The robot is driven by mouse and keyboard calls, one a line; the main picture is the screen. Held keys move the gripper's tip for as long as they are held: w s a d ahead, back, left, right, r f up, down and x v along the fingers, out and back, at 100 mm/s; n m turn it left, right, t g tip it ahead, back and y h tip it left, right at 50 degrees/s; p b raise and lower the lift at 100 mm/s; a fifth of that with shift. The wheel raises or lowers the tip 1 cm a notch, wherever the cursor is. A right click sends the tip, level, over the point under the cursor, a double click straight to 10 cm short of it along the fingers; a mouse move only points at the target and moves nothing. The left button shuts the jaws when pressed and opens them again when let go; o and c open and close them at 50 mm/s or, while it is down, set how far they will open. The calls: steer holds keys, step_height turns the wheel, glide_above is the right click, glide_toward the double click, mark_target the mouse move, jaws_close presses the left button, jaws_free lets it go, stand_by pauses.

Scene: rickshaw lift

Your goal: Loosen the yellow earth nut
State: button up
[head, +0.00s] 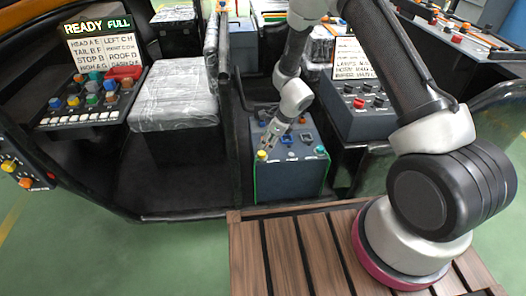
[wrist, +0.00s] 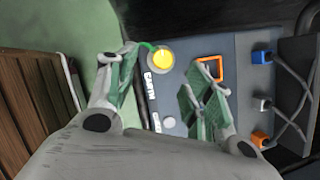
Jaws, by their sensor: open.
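The yellow earth nut (wrist: 162,60) sits on a round grey base on top of a grey box (wrist: 190,75), beside the printed word EARTH. A green wire runs to it from the left. In the head view the nut (head: 262,155) is at the box's front left corner, and a green line runs down the box (head: 290,180). My gripper (wrist: 160,95) is open and empty, with its green-padded fingers spread to either side below the nut in the wrist view. The fingers look apart from the nut; the exact height above it is hard to tell. In the head view my gripper (head: 272,138) is just above the box.
An orange square frame (wrist: 209,68), blue, white and orange connectors and grey cables lie on the box's right side in the wrist view. A wrapped seat (head: 175,95) and a button panel (head: 92,100) stand left. A switch box (head: 362,105) stands right. A slatted wooden platform (head: 300,250) is in front.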

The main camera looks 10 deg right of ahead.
mark_target(262, 153)
steer(key=shift+m, duration=0.9)
steer(key=x, duration=0.8)
steer(key=shift+w+d, duration=0.25)
steer(key=shift+d, duration=0.15)
steer(key=c, duration=1)
